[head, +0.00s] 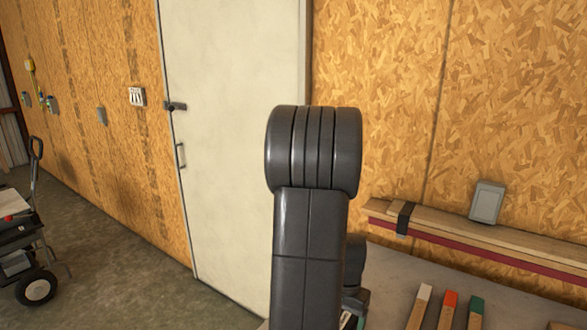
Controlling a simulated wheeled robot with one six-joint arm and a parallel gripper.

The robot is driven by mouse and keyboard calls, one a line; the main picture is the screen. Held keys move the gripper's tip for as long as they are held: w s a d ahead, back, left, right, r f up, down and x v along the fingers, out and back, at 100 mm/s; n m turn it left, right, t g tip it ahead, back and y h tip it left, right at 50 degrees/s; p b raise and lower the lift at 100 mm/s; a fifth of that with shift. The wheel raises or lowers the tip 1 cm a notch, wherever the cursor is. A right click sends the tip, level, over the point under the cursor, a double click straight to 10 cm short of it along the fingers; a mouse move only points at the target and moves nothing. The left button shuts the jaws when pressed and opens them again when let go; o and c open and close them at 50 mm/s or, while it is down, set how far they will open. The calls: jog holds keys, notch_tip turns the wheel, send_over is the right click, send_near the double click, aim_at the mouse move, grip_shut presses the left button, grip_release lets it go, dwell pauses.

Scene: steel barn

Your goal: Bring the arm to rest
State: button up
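My dark arm stands upright in the middle of the head view, with a thick rounded joint at its top. Its upper link hides much of what lies behind it. A darker part of my arm shows just right of this link, low in the picture. My gripper (355,301) seems to be there, mostly hidden behind the link. I cannot make out its fingers or whether it holds anything.
A grey bench (395,275) stands at the lower right. Wooden sticks with white, orange and green ends (449,306) lie on it. Boards (480,235) lie along the wall behind. A white door (225,130) is behind my arm. A cart (30,250) stands left on open floor.

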jog(key=shift+f, duration=0.9)
jog(key=shift+w+r, duration=0.1)
jog(key=shift+r, duration=1.55)
